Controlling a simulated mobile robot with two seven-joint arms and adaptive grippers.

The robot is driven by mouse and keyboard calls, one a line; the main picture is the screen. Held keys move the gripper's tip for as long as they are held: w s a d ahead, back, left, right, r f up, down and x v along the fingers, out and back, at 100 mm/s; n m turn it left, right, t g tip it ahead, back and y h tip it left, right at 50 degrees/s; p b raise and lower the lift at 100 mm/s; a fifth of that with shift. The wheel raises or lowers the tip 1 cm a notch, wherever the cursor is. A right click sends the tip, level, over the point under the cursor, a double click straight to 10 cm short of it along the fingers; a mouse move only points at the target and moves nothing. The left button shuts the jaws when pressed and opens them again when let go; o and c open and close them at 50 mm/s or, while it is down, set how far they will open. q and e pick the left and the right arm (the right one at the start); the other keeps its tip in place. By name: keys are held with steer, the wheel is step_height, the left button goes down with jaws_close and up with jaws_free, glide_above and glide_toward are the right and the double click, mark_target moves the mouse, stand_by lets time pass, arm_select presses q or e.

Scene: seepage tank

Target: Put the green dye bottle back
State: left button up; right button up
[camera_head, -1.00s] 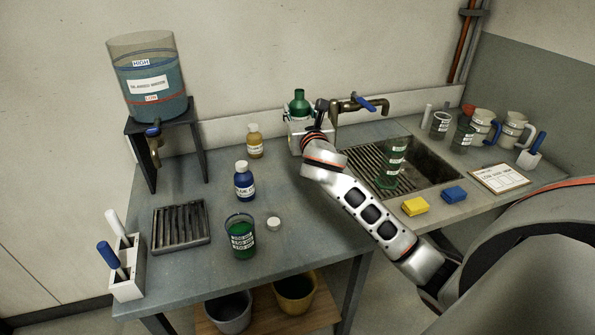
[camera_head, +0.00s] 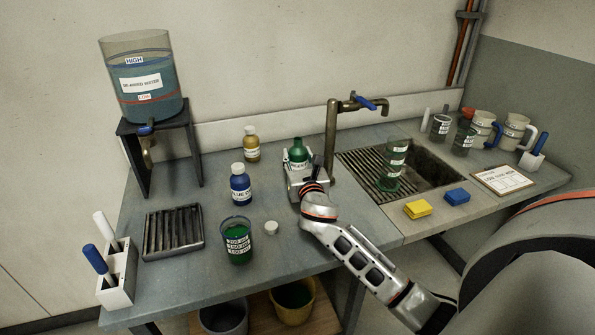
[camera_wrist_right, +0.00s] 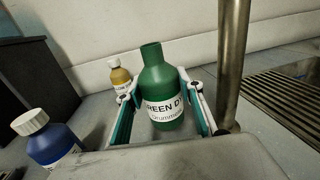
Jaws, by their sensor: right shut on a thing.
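The green dye bottle (camera_head: 298,150) stands about upright near the back of the bench, left of the tap. Its neck looks open, with no cap on it. My right gripper (camera_head: 300,172) is shut on it; in the right wrist view the fingers flank the green dye bottle (camera_wrist_right: 162,92) and its label faces the camera. I cannot tell whether its base touches the bench. The blue dye bottle (camera_head: 241,185) and a yellow bottle (camera_head: 251,145), both with white caps, stand to its left. A loose white cap (camera_head: 271,228) lies on the bench. My left gripper is not in view.
A beaker of green liquid (camera_head: 237,245) stands near the front edge. The tap (camera_head: 331,140) rises close right of the bottle, by the sink grate and a tall green-tinted vessel (camera_head: 392,170). A slatted rack (camera_head: 174,233) and the water tank (camera_head: 143,85) are left.

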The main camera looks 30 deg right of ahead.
mark_target(298, 168)
step_height(298, 168, down, 4)
steer(key=shift+r+b, duration=0.1)
steer(key=shift+b, duration=0.55)
steer(key=shift+f, duration=0.2)
steer(key=o, duration=1.2)
steer(key=shift+f, duration=0.1)
